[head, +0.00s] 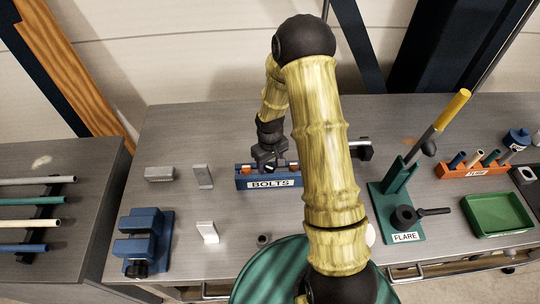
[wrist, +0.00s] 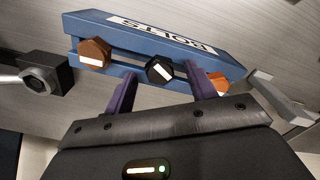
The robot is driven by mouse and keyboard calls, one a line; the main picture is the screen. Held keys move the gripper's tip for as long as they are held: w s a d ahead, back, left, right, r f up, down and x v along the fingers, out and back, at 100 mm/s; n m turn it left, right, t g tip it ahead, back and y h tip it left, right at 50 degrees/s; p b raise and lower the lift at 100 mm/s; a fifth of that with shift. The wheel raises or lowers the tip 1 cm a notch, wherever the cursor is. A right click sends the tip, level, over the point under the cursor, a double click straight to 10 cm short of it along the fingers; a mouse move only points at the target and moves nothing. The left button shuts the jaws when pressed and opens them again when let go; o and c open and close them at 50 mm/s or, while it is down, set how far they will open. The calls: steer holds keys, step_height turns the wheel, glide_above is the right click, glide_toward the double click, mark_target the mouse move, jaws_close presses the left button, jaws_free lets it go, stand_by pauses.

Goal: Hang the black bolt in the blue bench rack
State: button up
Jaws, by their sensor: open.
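The blue bench rack (head: 242,184) labelled BOLTS lies on the grey bench; it also shows in the wrist view (wrist: 150,35). The black bolt (wrist: 160,70) sits in the rack's middle place, its hex head with a white mark facing my wrist camera. A brown bolt (wrist: 94,54) is at one side of it and an orange bolt (wrist: 218,82) at the other. My gripper (wrist: 161,80) is open, its purple fingertips on either side of the black bolt's head, with gaps visible. In the head view my gripper (head: 268,160) hides the rack's middle.
A black block with a silver shaft (wrist: 40,80) lies beside the rack. Grey brackets (head: 203,176) and a blue vise (head: 143,238) stand left. On the right are a green FLARE stand (head: 398,225), a green tray (head: 497,214) and an orange rack (head: 470,171).

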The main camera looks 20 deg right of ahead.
mark_target(270, 167)
step_height(270, 167, up, 17)
steer(key=b, duration=0.3)
steer(key=shift+r, duration=0.2)
steer(key=shift+s, duration=0.1)
stand_by(0.8)
steer(key=s+m+t, duration=0.2)
steer(key=s+m, duration=0.1)
steer(key=s, duration=1.2)
steer(key=shift+m+t, duration=0.3)
steer(key=shift+m, duration=0.1)
